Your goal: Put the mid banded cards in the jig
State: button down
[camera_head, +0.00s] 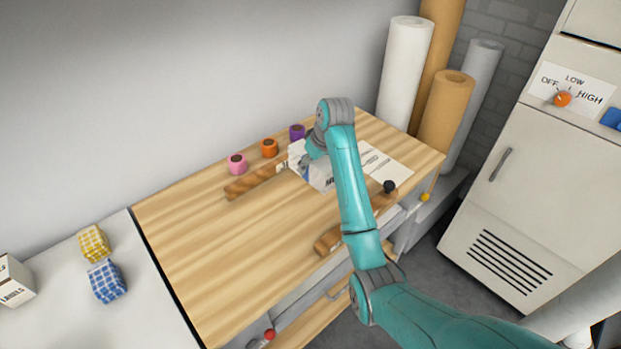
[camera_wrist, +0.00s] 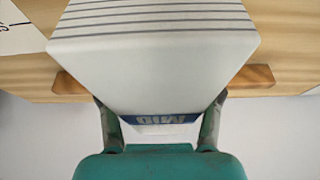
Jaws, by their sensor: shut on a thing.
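My gripper (camera_wrist: 159,112) is shut on the mid banded cards (camera_wrist: 152,72), a white block with a dark blue band reading MID. Dark lines cross its top in the wrist view. In the head view my gripper (camera_head: 308,160) is over the back of the wooden worktop, partly hidden by my arm. White and blue parts beside it are too small to tell apart surely. A brown wooden bar (camera_head: 252,182) lies to its left; a wooden bar also shows behind the cards in the wrist view (camera_wrist: 250,79). I cannot tell which part is the jig.
Pink (camera_head: 237,164), orange (camera_head: 269,148) and purple (camera_head: 297,132) rolls stand along the back of the worktop (camera_head: 200,240). A white printed sheet (camera_head: 385,166) lies right of my arm, near a black knob (camera_head: 389,187). The worktop's left front is clear.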

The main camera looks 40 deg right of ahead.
aim_at(311, 176)
jog(key=shift+f, duration=2.7)
jog(key=shift+c, duration=0.9)
grip_release()
jog(key=shift+f, duration=0.1)
